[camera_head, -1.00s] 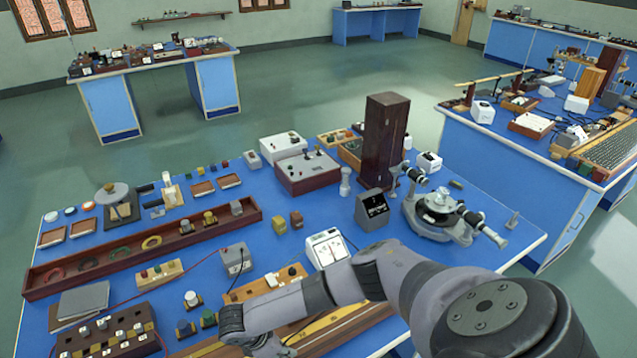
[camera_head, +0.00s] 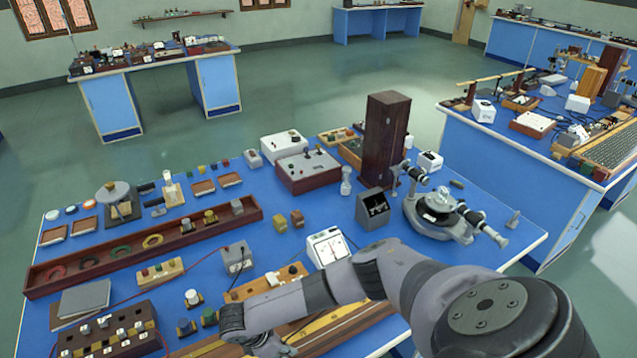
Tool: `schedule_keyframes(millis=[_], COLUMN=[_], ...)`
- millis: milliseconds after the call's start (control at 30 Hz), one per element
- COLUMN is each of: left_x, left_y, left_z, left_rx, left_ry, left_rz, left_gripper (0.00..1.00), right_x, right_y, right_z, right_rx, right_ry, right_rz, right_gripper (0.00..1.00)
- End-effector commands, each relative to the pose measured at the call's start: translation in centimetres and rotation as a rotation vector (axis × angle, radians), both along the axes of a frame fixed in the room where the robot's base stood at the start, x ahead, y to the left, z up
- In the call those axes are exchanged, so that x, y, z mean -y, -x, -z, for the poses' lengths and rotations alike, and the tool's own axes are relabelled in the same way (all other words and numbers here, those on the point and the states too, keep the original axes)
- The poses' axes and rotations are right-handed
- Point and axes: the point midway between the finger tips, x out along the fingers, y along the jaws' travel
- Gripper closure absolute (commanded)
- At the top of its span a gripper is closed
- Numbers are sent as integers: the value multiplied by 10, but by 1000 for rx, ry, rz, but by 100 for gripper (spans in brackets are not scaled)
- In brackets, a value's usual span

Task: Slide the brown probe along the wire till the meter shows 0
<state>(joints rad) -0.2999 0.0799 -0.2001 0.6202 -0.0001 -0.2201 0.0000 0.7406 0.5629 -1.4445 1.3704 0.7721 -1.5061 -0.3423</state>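A white meter (camera_head: 328,248) with a pale dial stands in the middle front of the blue bench, just behind my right arm. Its needle is too small to read for certain. The long wooden wire board (camera_head: 345,328) with a yellowish scale lies along the front edge, partly covered by my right arm. My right gripper (camera_head: 268,347) is low at the bottom edge, over or beside this board; its fingertips are hidden or cut off. I cannot make out the brown probe or the thin wire. My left gripper is not in view.
A wooden key board (camera_head: 270,281) and a grey box (camera_head: 235,257) with a red lead lie left of the meter. A plug box (camera_head: 108,335) stands at the front left. A spectrometer (camera_head: 440,214) and a tall dark wooden box (camera_head: 384,140) stand right and behind.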

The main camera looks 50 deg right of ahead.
Motion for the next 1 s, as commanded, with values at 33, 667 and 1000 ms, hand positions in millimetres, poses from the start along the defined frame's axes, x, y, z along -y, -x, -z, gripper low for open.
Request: schedule_keyframes(millis=[33, 667, 1000], left_x=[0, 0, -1], left_y=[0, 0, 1], left_z=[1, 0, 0], left_rx=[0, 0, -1], left_ry=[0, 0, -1], left_rz=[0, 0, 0], left_gripper=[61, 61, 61], right_x=[-2, 0, -9], right_y=[4, 1, -3], right_z=[4, 1, -21], right_rx=[-5, -1, 3], right_ry=[-5, 0, -3], right_rz=[-3, -1, -2], right_gripper=[100, 61, 61])
